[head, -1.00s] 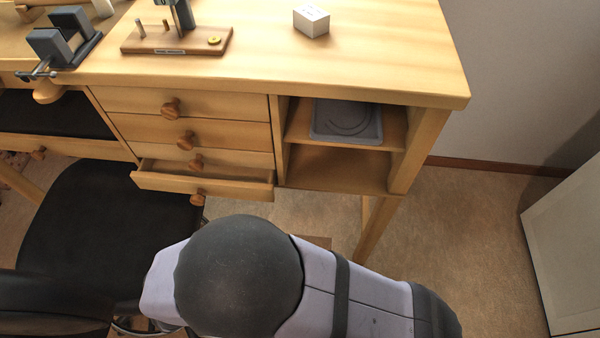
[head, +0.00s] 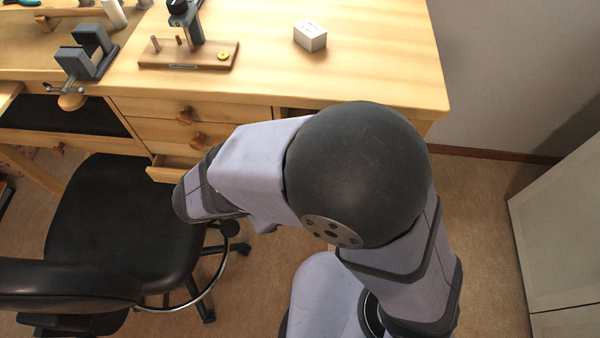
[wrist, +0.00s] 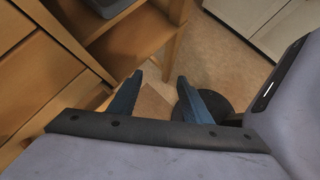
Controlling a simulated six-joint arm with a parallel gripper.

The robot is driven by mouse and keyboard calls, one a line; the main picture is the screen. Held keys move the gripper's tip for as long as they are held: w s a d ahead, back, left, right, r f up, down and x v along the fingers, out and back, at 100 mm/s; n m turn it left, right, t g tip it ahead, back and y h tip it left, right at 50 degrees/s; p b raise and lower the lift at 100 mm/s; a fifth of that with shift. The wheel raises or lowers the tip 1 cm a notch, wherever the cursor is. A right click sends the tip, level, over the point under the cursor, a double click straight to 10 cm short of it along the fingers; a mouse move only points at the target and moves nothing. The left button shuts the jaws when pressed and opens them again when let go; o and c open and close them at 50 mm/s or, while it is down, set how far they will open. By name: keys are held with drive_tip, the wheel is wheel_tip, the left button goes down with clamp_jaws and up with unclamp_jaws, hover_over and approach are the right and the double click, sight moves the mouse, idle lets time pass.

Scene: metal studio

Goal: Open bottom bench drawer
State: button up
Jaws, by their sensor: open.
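The bottom bench drawer (head: 164,173) is the lowest of the wooden drawers and stands partly pulled out. Only its left end shows in the head view; my arm hides the rest and its knob. In the wrist view, my gripper (wrist: 160,84) is open and empty, its two blue fingers apart over the floor. Wooden drawer fronts (wrist: 22,68) fill the left side of that view, left of the fingers. No knob shows between the fingers. In the head view my gripper is hidden by the arm.
A black swivel chair (head: 125,215) stands left of my arm, close before the drawers. Open shelves (wrist: 115,45) and a bench leg (wrist: 176,40) are beside the fingers. A white cabinet (head: 560,235) stands at the right. A white box (head: 310,37) rests on the bench top.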

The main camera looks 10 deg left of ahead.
drive_tip(key=shift+w+d+r+m+p, duration=0.25)
drive_tip(key=shift+w+d+r+p, duration=0.1)
drive_tip(key=shift+r, duration=0.35)
drive_tip(key=shift+w+d+r+m+p, duration=0.25)
drive_tip(key=shift+w+r+p, duration=0.1)
drive_tip(key=shift+r, duration=0.3)
drive_tip(key=shift+a+f, duration=0.1)
drive_tip(key=shift+f, duration=0.05)
drive_tip(key=s+a+f+n+t+y+b, duration=0.35)
drive_tip(key=a+f+n+t+b, duration=0.3)
drive_tip(key=a+b, duration=0.4)
drive_tip(key=s+a+f+n+t+y+b, duration=0.3)
drive_tip(key=s+a+f+n+t+b, duration=0.3)
drive_tip(key=a, duration=0.7)
drive_tip(key=w+f+b, duration=0.1)
drive_tip(key=w+b, duration=0.1)
drive_tip(key=w, duration=0.6)
drive_tip(key=shift+w+a+m, duration=0.15)
drive_tip(key=shift+w+m, duration=0.15)
drive_tip(key=shift+m, duration=0.05)
drive_tip(key=shift+f, duration=0.1)
